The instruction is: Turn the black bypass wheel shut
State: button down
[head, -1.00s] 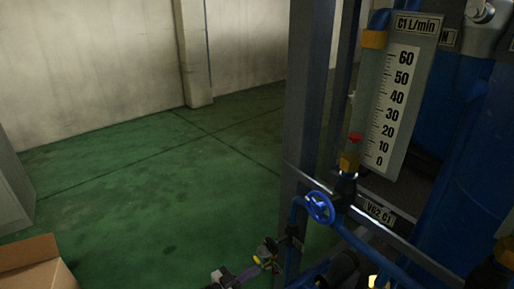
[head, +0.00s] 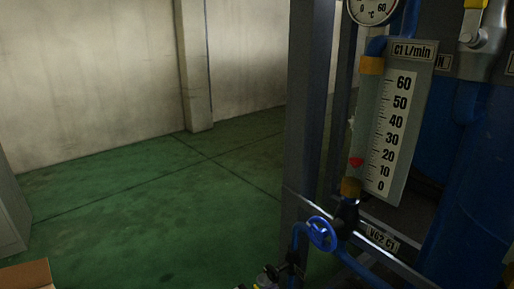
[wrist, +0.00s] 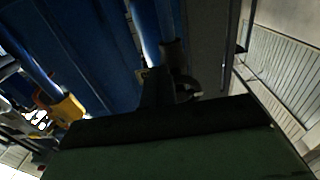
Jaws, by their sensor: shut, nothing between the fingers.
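I cannot make out the black bypass wheel for sure in either view. In the wrist view, a dark curved part (wrist: 188,87) shows beside my gripper, too dim to name. My gripper (wrist: 160,84) is a dark shape there, shut with nothing seen between the fingers; the big dark block below it hides much of the view. In the head view a blue handwheel (head: 321,234) sits on a blue pipe below the flow gauge, beside a V62 C1 label (head: 382,238). My gripper is not clearly seen in the head view.
The C1 L/min flow gauge (head: 397,125) has a red float (head: 356,162) between 10 and 20. A dark steel post (head: 308,100) stands left of it, blue tanks to the right. Green floor (head: 130,220) is open at left; a cardboard box (head: 25,275) is at bottom left.

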jog(key=shift+w+a+r, duration=0.1)
jog(key=shift+r, duration=0.15)
dwell(0.5)
jog(key=shift+w+a+f+b, duration=0.2)
jog(key=shift+w+a+b, duration=0.6)
jog(key=shift+b, duration=2.45)
jog(key=shift+w+a+r+b, duration=0.15)
jog(key=shift+w+b, duration=0.35)
jog(key=shift+b, duration=0.6)
jog(key=shift+w+a+r+b, duration=0.1)
jog(key=shift+w+r+b, duration=0.05)
jog(key=shift+b, duration=0.2)
jog(key=shift+w+a+f+b, duration=0.15)
jog(key=shift+f+b, duration=0.3)
jog(key=shift+b, duration=0.4)
